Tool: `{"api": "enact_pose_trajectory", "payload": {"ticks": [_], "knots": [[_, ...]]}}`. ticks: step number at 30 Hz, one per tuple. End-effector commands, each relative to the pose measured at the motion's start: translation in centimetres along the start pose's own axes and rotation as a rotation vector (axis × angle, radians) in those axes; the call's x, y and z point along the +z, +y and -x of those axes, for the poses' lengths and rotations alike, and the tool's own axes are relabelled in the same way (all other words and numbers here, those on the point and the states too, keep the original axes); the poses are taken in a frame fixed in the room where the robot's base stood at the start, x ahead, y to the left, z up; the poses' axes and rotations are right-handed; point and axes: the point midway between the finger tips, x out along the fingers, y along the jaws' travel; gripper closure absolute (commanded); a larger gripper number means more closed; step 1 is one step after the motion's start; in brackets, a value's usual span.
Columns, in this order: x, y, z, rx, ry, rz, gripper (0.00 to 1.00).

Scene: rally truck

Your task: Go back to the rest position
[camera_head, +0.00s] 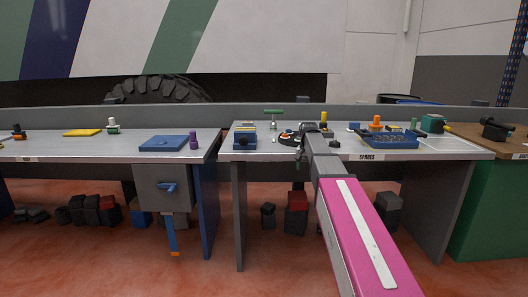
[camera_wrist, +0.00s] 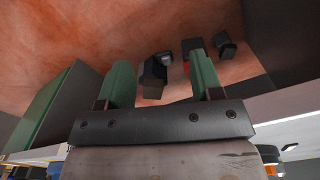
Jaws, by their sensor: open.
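My gripper is open and empty in the wrist view (camera_wrist: 160,72), with its two green fingers apart and nothing between them. Beyond the fingers the wrist view shows the red floor (camera_wrist: 75,30) and some dark objects. In the head view my pink arm reaches forward to the right-hand table (camera_head: 345,150). The wrist end of the arm is over this table, beside a round black-and-orange item (camera_head: 287,138). The fingers themselves cannot be made out in the head view.
The right table holds a blue tray (camera_head: 390,141), a blue box (camera_head: 244,136) and a green-handled tool (camera_head: 273,117). The left table (camera_head: 60,148) carries a flat blue case (camera_head: 163,143) and a purple bottle (camera_head: 194,140). A green cabinet (camera_head: 485,215) stands at right. Dark bins lie underneath.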

Motion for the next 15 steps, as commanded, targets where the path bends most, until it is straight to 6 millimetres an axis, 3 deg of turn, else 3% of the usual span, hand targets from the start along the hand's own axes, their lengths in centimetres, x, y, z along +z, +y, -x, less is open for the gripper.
{"api": "enact_pose_trajectory", "payload": {"ticks": [1, 6, 15], "knots": [[2.4, 0.9, -2.6, 0.002, -0.005, 0.020, 0.40], [7.3, 2.7, -9.4, 0.001, -0.004, 0.095, 0.40], [17.0, 6.3, -19.1, 0.001, -0.003, 0.225, 0.40]]}}
